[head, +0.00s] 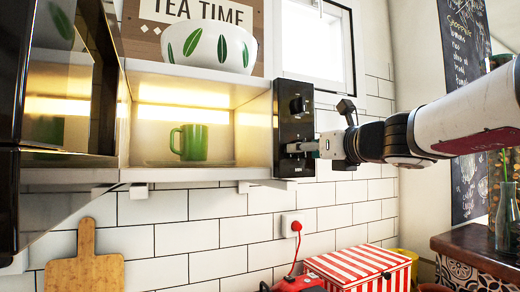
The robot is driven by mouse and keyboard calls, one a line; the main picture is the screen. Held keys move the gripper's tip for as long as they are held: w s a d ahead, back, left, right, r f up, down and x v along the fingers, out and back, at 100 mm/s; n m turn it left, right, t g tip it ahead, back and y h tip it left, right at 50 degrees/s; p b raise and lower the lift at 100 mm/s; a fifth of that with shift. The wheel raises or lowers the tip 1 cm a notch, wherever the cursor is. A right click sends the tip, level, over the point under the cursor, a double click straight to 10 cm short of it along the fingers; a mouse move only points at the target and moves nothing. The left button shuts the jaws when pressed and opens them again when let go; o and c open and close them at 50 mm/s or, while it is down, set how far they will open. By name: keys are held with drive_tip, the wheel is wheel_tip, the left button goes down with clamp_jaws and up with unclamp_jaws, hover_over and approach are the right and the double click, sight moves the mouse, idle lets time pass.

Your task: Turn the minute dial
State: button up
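The black control panel (281,125) is on the right side of an open, lit microwave (258,103). A dark round dial (296,105) shows on the upper part of the panel, clear of my gripper. My gripper (296,148) reaches in from the right and its tip is at the lower part of the panel. A second dial there seems to be mostly hidden by the fingertips. I cannot tell which dial is the minute dial, whether the fingers touch the panel, or whether they are open or shut.
A green mug (190,142) stands inside the microwave. Its dark door (68,80) hangs open at the left. A leaf-patterned bowl (207,46) sits on top. Below are a red plug (296,226) and a striped box (360,266).

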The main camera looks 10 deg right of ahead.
drive_tip(key=v, duration=1.1)
drive_tip(key=shift+s, duration=0.35)
drive_tip(key=shift+d+r, duration=0.1)
drive_tip(key=shift+c, duration=0.3)
drive_tip(key=w+a+r+n+p, duration=0.1)
drive_tip(key=w+a+p, duration=0.3)
drive_tip(key=w, duration=0.8)
drive_tip(key=shift+r+p, duration=0.2)
drive_tip(key=shift+p, duration=0.5)
drive_tip(key=c, duration=1.1)
